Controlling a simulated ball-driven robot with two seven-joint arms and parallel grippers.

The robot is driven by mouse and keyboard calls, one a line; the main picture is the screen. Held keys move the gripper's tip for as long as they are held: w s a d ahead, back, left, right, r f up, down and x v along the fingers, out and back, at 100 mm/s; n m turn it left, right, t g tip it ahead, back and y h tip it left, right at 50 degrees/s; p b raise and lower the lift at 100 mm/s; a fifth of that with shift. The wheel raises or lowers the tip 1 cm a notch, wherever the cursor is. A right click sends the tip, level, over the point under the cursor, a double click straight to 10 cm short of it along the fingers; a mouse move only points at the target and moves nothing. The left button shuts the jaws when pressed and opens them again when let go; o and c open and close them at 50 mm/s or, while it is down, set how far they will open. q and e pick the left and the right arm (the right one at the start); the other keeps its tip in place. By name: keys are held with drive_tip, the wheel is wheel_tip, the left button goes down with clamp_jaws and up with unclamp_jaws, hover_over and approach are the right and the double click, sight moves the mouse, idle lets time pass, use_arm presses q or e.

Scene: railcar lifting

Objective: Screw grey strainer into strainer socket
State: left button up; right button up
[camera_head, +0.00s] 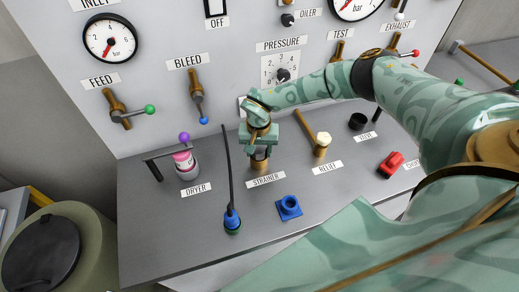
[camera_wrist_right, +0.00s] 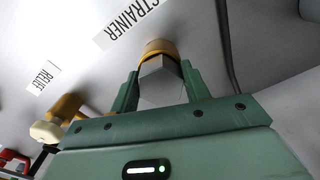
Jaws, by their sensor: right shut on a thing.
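The grey strainer (camera_wrist_right: 162,88) shows in the right wrist view as a grey faceted piece between the two green fingers. My right gripper (camera_wrist_right: 159,71) is shut on it. Its far end meets the brass strainer socket (camera_wrist_right: 158,46); how deep it sits in the socket cannot be told. In the head view my right gripper (camera_head: 259,148) is above the STRAINER label, right over the brass socket (camera_head: 259,164), and hides most of the strainer. My left gripper is not in view.
On the grey bench, a dryer with a purple knob (camera_head: 184,138) stands left, and a blue connector with a dark hose (camera_head: 232,219) and a blue block (camera_head: 289,206) stand in front. The brass relief valve (camera_head: 323,143) and red part (camera_head: 391,163) are right. A gauge panel rises behind.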

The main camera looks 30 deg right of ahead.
drive_tip(key=m, duration=0.2)
drive_tip(key=m+p, duration=0.1)
drive_tip(key=m, duration=0.1)
drive_tip(key=m+p, duration=0.1)
drive_tip(key=m, duration=0.2)
drive_tip(key=shift+a+r, duration=0.1)
drive_tip(key=shift+a, duration=0.3)
drive_tip(key=m+p, duration=0.2)
drive_tip(key=m, duration=0.2)
drive_tip(key=shift+a+m, duration=0.1)
drive_tip(key=shift+m, duration=0.6)
drive_tip(key=shift+c, duration=0.3)
drive_tip(key=shift+f+m, duration=0.3)
drive_tip(key=shift+m, duration=0.3)
